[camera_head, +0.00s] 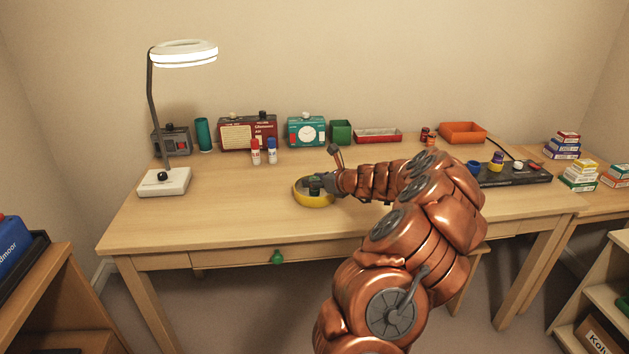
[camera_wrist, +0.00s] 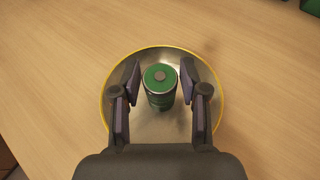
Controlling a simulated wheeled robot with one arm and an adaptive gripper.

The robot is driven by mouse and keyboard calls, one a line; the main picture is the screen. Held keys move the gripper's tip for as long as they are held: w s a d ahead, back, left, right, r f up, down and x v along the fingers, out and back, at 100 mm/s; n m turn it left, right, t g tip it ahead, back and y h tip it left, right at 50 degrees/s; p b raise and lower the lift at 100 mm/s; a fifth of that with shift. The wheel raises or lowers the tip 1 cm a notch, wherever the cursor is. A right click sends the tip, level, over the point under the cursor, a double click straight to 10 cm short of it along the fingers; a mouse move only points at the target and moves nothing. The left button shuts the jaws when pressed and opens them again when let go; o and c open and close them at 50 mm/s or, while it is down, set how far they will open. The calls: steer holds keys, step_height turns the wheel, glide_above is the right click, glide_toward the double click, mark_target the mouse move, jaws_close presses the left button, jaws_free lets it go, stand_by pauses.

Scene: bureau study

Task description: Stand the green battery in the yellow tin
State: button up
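The yellow tin (camera_head: 314,202) is a round, shallow, open container on the desk, left of my gripper. In the wrist view its yellow rim (camera_wrist: 223,108) rings a shiny grey inside. The green battery (camera_wrist: 160,90) stands upright inside the rim, near the tin's middle, and its base looks to be on the tin floor. It also shows dark green in the head view (camera_head: 315,188). My gripper (camera_wrist: 160,78) is over the tin with one finger on each side of the battery. The fingers are open, with a narrow gap on both sides of the battery.
A red-white tube (camera_head: 255,152) and a blue-white tube (camera_head: 272,151) stand behind the tin. A ring lamp (camera_head: 165,182) stands at the left. Radios, a clock (camera_head: 307,131) and trays line the back. The desk in front of the tin is clear.

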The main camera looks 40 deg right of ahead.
steer(key=shift+o, duration=0.8)
steer(key=shift+r, duration=0.25)
steer(key=p+v, duration=0.1)
steer(key=v, duration=1.1)
steer(key=w+a+r+n+g+y, duration=0.1)
steer(key=w+a+n+y, duration=0.3)
steer(key=a, duration=0.6)
steer(key=w+a+r+n+g+y, duration=0.1)
steer(key=a+r+n, duration=0.1)
steer(key=a+n, duration=0.5)
steer(key=s+a+n+g+y, duration=0.1)
steer(key=s+a+n+g, duration=0.2)
steer(key=a, duration=0.7)
steer(key=s+a+n+g+y, duration=0.1)
steer(key=s+a+n+g, duration=0.3)
steer(key=a, duration=0.7)
steer(key=s+a+f+n+g+h, duration=0.1)
steer(key=s+a+f+n+g, duration=0.3)
steer(key=s+a+n, duration=0.5)
steer(key=s+d+f+n+g+h, duration=0.1)
steer(key=s+n+g+h, duration=0.1)
steer(key=s, duration=0.7)
steer(key=s+d+f+n+g+h, duration=0.1)
steer(key=s+d+n+h, duration=0.1)
steer(key=s+n+h, duration=0.2)
steer(key=s+n, duration=0.3)
steer(key=s, duration=0.2)
steer(key=shift+f+g, duration=0.25)
steer(key=shift+g, duration=0.15)
